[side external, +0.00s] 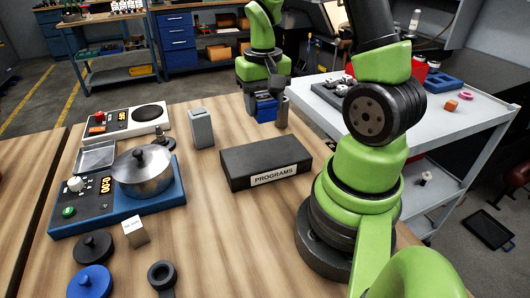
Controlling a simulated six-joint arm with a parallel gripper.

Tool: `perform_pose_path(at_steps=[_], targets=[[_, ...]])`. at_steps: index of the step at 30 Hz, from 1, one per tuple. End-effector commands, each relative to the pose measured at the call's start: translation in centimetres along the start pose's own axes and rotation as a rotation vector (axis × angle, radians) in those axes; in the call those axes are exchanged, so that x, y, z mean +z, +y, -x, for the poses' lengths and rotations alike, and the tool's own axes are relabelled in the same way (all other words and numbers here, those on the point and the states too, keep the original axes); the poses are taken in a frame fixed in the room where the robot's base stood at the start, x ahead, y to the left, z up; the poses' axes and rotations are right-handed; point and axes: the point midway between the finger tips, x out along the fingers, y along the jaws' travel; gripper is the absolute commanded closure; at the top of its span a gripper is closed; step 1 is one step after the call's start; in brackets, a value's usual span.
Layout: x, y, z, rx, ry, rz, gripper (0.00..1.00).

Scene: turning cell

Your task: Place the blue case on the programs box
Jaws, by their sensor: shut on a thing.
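The programs box (235,163) is a long black box with a white "PROGRAMS" label, lying flat on the wooden table at the centre of the side view. Its top looks clear. The blue case (264,109) is a small blue block behind the box, near the table's far edge. My gripper (267,103) points down at it and is shut on it, with a dark finger visible along its right side. The gripper partly hides the case. I cannot tell whether the case touches the table.
A grey block (201,128) stands left of the box. Black and blue discs lie at front left. A grey cart (455,128) stands right. Table in front of the box is clear.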

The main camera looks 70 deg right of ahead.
Motion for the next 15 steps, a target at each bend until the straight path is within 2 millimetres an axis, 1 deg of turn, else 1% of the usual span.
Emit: perform_pose_path(at_steps=[2, 9, 15], targets=[[-0.1, 0.5, -0.5, 0.001, -0.003, -0.003, 0.81], [0.0, 0.6, -4.7, 0.002, -0.007, -0.002, 0.81], [-0.1, 0.6, -6.4, 0.002, -0.004, -0.002, 0.81]])
